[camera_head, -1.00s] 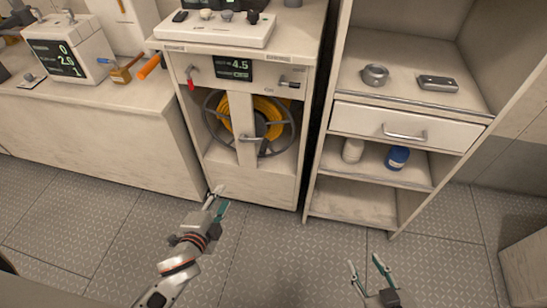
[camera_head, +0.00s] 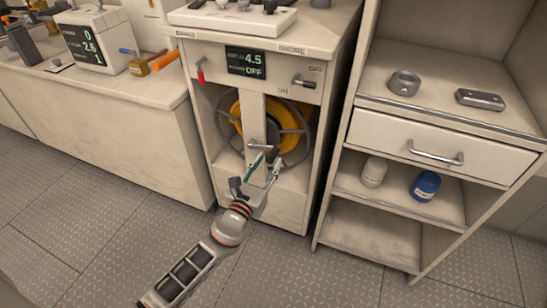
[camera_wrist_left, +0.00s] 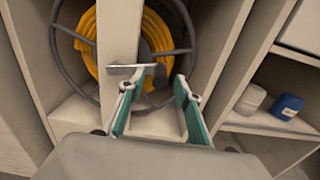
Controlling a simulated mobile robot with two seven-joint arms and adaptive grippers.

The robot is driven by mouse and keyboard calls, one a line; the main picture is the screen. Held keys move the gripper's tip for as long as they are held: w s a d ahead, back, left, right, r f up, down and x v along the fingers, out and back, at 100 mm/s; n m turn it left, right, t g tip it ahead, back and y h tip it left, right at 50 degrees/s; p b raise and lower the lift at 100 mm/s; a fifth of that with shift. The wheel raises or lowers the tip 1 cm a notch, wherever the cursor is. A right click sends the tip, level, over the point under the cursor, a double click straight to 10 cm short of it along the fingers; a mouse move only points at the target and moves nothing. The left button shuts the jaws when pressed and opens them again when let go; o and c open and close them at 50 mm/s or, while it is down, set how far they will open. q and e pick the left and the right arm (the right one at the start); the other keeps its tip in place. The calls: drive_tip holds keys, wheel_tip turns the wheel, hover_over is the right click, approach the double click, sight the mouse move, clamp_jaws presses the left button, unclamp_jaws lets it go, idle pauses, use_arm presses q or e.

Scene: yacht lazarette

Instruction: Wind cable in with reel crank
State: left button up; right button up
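The cable reel (camera_head: 294,133) is a dark spoked wheel wound with yellow cable (camera_head: 236,112), set in a pale cabinet behind an upright post. A grey crank handle (camera_head: 258,146) sticks out in front of the post; in the left wrist view the handle (camera_wrist_left: 124,68) lies just ahead of the fingertips. My left gripper (camera_head: 266,170) is open, its teal-padded fingers pointing at the crank. In the left wrist view the gripper (camera_wrist_left: 158,84) has a clear gap between its fingers, with nothing held. Whether the left finger touches the handle, I cannot tell. My right gripper is out of view.
The cabinet panel has a display (camera_head: 246,62) reading 4.5 and OFF, a red-tagged lever (camera_head: 201,72) and an ON/OFF lever (camera_head: 306,82). An open shelf unit with a drawer (camera_head: 407,141), a white jar (camera_head: 374,171) and a blue jar (camera_head: 425,186) stands at right. The floor in front is clear.

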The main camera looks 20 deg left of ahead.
sight(272, 157)
use_arm(q)
drive_tip(key=shift+w+f, duration=0.2)
drive_tip(key=shift+w, duration=1)
drive_tip(key=shift+w+d+r, duration=0.1)
drive_tip(key=shift+w, duration=0.5)
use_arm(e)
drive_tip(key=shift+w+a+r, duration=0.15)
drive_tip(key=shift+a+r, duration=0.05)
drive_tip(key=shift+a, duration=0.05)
use_arm(q)
clamp_jaws()
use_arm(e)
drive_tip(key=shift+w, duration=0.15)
